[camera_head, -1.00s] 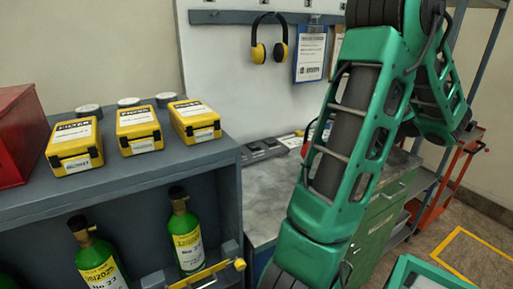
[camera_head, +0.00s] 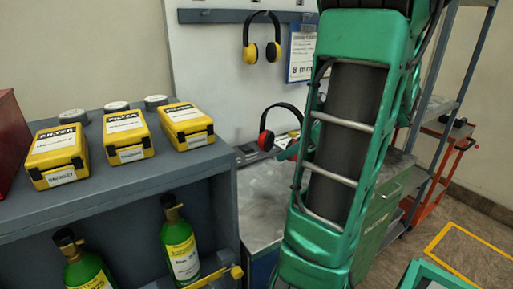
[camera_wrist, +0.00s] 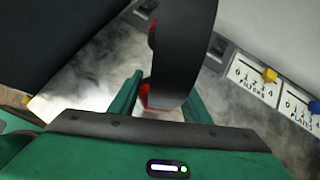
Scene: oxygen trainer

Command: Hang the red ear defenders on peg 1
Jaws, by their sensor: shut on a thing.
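The red ear defenders, with a red cup (camera_head: 266,140) and a black headband, show left of my arm in the head view, in front of the board and above the bench. In the wrist view the dark band (camera_wrist: 182,55) rises large between my fingers, with red (camera_wrist: 150,97) below it. My gripper (camera_wrist: 163,98) is shut on them. In the head view my arm hides most of the gripper and part of the ear defenders. The peg rail (camera_head: 222,16) runs along the board's top. Peg numbers are not readable.
Yellow-and-black ear defenders (camera_head: 250,53) hang from the rail, beside a clipboard (camera_head: 301,55). Yellow filter boxes (camera_head: 124,135) stand on the grey shelf at left, with green cylinders (camera_head: 181,245) below. Labelled trays (camera_wrist: 252,80) lie right in the wrist view.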

